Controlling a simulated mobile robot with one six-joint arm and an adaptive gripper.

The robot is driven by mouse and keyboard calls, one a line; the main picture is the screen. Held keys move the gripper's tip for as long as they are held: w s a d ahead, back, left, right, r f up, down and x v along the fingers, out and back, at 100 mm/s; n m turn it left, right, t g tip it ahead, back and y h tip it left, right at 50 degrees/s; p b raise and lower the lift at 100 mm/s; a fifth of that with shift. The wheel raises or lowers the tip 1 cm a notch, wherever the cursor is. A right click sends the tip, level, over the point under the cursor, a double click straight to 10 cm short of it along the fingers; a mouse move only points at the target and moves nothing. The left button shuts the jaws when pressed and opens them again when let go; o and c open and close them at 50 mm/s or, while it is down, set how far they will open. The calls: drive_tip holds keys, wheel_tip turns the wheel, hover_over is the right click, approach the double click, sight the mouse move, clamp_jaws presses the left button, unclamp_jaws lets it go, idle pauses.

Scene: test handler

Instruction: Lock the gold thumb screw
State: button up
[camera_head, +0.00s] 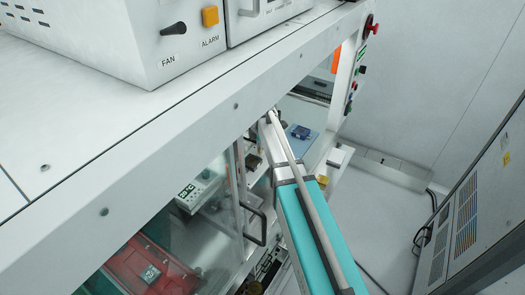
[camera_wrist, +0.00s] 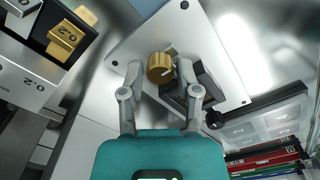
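The gold thumb screw (camera_wrist: 160,67) is a knurled round knob with a pale line on its face, in the upper middle of the wrist view. It sits by a dark block (camera_wrist: 201,88) on a pale metal plate (camera_wrist: 224,82). My gripper (camera_wrist: 158,69) is open, with one fingertip on each side of the screw. Gaps show between the screw and both fingertips; I cannot tell how deep the fingers reach. In the head view my arm reaches under the bench edge, and the gripper and screw cannot be made out.
Red boards (camera_wrist: 266,158) are at lower right. In the head view, a black door handle (camera_head: 256,226) is close left of my arm, below the bench edge (camera_head: 205,128).

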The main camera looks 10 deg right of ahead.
drive_tip(key=c, duration=0.4)
drive_tip(key=shift+o, duration=0.2)
drive_tip(key=shift+m, duration=3.2)
